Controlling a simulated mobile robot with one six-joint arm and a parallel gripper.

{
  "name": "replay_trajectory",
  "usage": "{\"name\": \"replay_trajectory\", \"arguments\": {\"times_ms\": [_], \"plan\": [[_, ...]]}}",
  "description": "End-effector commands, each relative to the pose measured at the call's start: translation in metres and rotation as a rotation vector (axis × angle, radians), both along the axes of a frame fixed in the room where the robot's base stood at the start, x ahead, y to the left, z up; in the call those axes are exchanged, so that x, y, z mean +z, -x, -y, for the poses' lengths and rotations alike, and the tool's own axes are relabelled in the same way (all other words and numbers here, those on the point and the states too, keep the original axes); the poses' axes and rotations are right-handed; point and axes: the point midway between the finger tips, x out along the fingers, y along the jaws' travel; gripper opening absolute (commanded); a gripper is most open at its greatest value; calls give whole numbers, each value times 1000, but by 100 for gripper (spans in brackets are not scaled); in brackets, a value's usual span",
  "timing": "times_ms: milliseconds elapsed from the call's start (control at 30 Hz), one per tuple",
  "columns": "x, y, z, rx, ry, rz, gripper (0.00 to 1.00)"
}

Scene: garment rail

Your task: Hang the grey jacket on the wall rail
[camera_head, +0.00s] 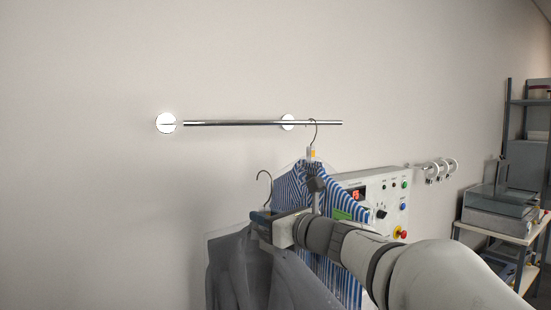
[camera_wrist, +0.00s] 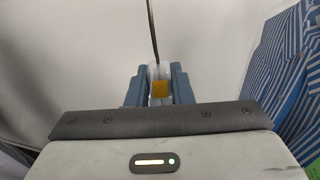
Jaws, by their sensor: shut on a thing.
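The grey jacket (camera_head: 236,268) hangs from a hanger at the lower middle of the head view. My gripper (camera_head: 262,217) is shut on the hanger's neck, just below its wire hook (camera_head: 264,188). In the wrist view my gripper (camera_wrist: 158,88) has its two blue-grey fingers on either side of the white hanger neck, which has an orange patch; the hook wire (camera_wrist: 152,30) rises from it. The wall rail (camera_head: 240,123) is a chrome bar, above the hook in the head view. The hook is apart from the rail.
A blue-and-white striped shirt (camera_head: 341,205) hangs near the rail's right end, its hook at the bar; it also shows in the wrist view (camera_wrist: 290,75). The rail's left and middle are bare.

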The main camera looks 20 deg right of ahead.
Motion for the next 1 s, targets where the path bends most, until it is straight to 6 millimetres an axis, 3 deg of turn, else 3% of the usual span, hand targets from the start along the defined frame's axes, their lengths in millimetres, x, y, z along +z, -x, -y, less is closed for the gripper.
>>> {"name": "replay_trajectory", "arguments": {"times_ms": [33,200,400,667,1000], "plan": [[26,12,-2,-23,5,17,0],[84,44,0,-110,7,14,0],[123,69,1,-174,4,5,0],[140,80,1,-202,0,-2,0],[140,63,-4,-201,-1,-4,0]]}}
